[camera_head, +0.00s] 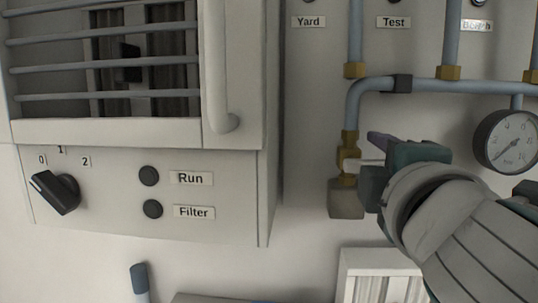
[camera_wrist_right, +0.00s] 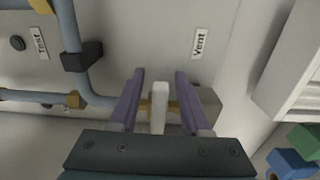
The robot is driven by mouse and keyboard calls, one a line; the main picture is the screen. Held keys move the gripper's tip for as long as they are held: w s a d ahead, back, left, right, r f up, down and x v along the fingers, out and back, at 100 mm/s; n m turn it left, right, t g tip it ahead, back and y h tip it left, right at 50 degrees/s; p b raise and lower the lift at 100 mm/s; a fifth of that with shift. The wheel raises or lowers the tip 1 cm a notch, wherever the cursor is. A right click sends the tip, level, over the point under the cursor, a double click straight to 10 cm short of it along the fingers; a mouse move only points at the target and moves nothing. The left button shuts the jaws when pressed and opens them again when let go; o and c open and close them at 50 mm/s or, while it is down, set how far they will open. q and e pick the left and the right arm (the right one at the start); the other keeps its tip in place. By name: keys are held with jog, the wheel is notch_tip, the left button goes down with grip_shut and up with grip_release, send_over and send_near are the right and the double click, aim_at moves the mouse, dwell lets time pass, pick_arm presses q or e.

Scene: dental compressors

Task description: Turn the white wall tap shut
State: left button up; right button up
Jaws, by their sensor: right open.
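The white tap handle (camera_wrist_right: 159,106) stands between the two purple fingers of my right gripper (camera_wrist_right: 159,78) in the right wrist view. The fingers are open, one on each side, with a gap visible to the handle. In the head view the brass tap body (camera_head: 347,158) sits on the vertical blue pipe, above a grey block (camera_head: 346,200). My right gripper (camera_head: 376,160) reaches it from the right, and only a small part of the white handle (camera_head: 366,161) shows there. My left gripper is not in view.
A pressure gauge (camera_head: 506,141) hangs on the pipes at the right, close to my right arm. A cabinet (camera_head: 120,220) with a black knob, Run and Filter buttons and a door handle (camera_head: 217,80) stands left.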

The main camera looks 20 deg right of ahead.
jog(key=b+v, duration=0.2)
jog(key=v, duration=0.8)
